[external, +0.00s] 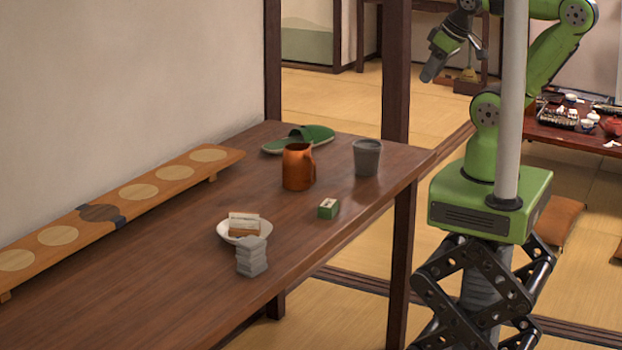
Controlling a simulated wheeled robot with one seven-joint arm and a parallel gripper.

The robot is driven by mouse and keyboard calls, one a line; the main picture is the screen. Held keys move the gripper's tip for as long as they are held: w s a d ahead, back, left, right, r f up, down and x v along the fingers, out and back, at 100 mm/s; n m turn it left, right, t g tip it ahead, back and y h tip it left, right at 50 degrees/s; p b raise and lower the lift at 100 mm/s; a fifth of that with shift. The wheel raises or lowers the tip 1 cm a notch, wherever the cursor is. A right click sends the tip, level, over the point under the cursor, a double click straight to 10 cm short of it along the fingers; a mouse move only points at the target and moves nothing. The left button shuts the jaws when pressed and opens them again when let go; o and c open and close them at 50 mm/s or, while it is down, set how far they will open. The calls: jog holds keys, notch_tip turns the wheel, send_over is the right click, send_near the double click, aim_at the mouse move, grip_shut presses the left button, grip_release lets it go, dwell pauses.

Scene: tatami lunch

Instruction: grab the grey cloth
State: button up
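A grey cloth (251,258), folded into a small stack, sits on the dark wooden table (340,240) near its front edge. It stands just in front of a white bowl and partly overlaps it in this view; I cannot tell if they touch. My gripper (431,72) is high at the upper right, well away from the cloth, pointing down and to the left. Its fingers are too small and seen too much from the side to tell whether they are open or shut. I see nothing held in it.
A long wooden board (150,188) lines the wall. The table's near left is clear.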

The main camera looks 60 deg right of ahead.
jog(key=o, duration=0.7)
jog(key=shift+c, duration=0.2)
jog(key=n+g+y+b, duration=0.4)
jog(key=n+y+b, duration=0.5)
jog(key=n+y, duration=0.6)
send_near(258, 237)
jog(key=shift+n+h, duration=0.8)
jog(key=x, duration=0.4)
jog(key=b+x, duration=0.1)
jog(key=x, duration=0.3)
jog(key=r+x, duration=0.1)
jog(key=x, duration=0.3)
jog(key=shift+a+r, duration=0.1)
jog(key=shift+a, duration=0.25)
